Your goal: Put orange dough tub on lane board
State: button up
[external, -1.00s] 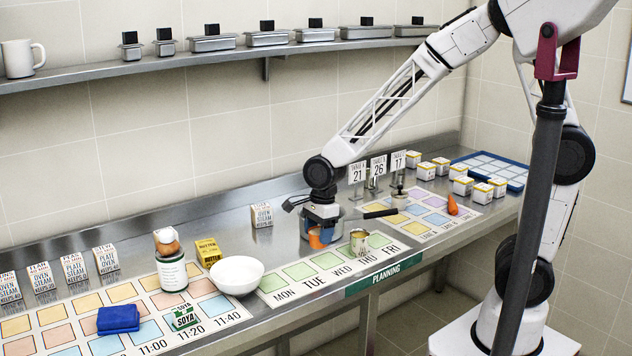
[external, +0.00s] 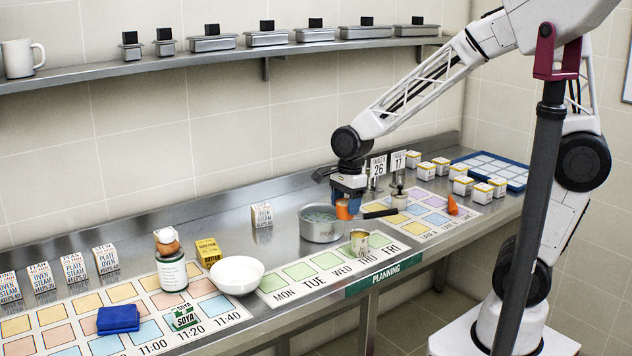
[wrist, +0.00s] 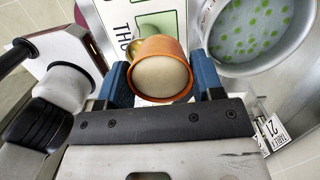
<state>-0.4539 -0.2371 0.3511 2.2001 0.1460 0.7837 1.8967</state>
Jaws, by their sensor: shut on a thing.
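My gripper (external: 347,200) is shut on the orange dough tub (external: 343,210), a small orange cup with a pale filling. The tub also shows between my blue fingers in the wrist view (wrist: 160,75). It hangs beside the right rim of the steel pot, above the counter. To the right lies a printed board (external: 433,229) with purple, blue and yellow squares; its lettering is too small to read for sure. A board with green squares and weekday names (external: 330,262) lies in front, and a board with times (external: 75,330) lies at the left. I cannot tell which is the lane board.
The steel pot (external: 313,233) holds liquid with green bits; its dark handle (external: 381,213) points right, under the tub. White boxes (external: 462,186) stand farther right.

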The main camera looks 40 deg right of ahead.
jog(key=s+d+r, duration=0.1)
jog(key=s+d, duration=0.2)
jog(key=d, duration=0.5)
jog(key=s+d, duration=0.4)
jog(key=d, duration=0.5)
jog(key=s+d+f+n, duration=0.2)
jog(key=s+d, duration=0.9)
jog(key=s, duration=0.3)
jog(key=f, duration=0.5)
jog(key=shift+w+f, duration=0.1)
jog(key=shift+w, duration=0.15)
jog(key=shift+w, duration=0.15)
jog(key=shift+w+d+f, duration=0.25)
jog(key=shift+w+d, duration=0.15)
jog(key=shift+w, duration=2.2)
jog(key=shift+w+d+f, duration=0.25)
jog(key=shift+w+d, duration=0.1)
jog(key=shift+w, duration=2.25)
jog(key=shift+w+d+f, duration=0.25)
jog(key=shift+w+d, duration=0.15)
jog(key=shift+w, duration=2.2)
jog(key=shift+f, duration=1.75)
jog(key=shift+f, duration=0.1)
